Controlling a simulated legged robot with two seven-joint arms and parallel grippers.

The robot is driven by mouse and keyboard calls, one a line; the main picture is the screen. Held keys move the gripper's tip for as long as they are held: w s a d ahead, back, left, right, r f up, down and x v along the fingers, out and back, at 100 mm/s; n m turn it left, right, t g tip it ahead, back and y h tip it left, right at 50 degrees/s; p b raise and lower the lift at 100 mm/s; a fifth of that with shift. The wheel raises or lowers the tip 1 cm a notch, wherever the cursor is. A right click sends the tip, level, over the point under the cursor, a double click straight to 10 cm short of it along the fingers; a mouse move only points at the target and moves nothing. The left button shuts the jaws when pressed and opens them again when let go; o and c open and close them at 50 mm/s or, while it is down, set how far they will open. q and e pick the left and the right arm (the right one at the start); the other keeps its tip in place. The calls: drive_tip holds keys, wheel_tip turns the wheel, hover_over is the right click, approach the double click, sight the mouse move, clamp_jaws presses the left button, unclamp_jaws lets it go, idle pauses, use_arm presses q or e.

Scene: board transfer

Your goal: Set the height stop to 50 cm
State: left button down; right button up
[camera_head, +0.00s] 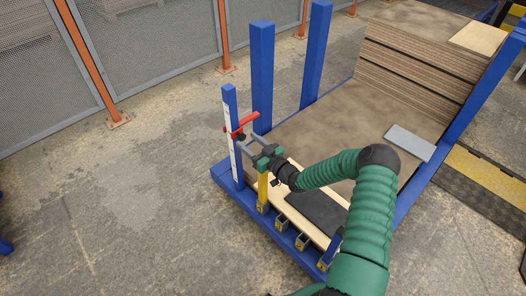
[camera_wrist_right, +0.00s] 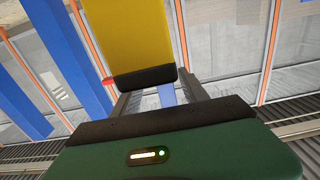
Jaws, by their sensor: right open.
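The red height stop (camera_head: 241,125) sits on a blue post (camera_head: 229,102) that carries a white scale strip (camera_head: 233,150) at the left corner of the blue frame. The scale's marks are too small to read. My right gripper (camera_head: 251,143) is open, its grey fingers pointing at the post just below and right of the red stop. In the right wrist view the fingers (camera_wrist_right: 160,95) stand apart, with part of the blue post (camera_wrist_right: 166,94) between them. A red bit (camera_wrist_right: 108,82) shows beside the left finger. My left gripper is not in view.
A yellow post (camera_head: 263,188) stands right under my right gripper and looms close in the wrist view (camera_wrist_right: 128,35). Blue uprights (camera_head: 262,75) rise behind. Stacked boards (camera_head: 420,60) lie at the back right. The floor at left (camera_head: 110,190) is clear.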

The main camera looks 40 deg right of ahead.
drive_tip(key=s+d+p, duration=0.1)
drive_tip(key=s+p, duration=0.2)
drive_tip(key=s, duration=1.2)
drive_tip(key=shift+d, duration=0.15)
drive_tip(key=shift+s+p, duration=0.1)
drive_tip(key=shift+p, duration=0.2)
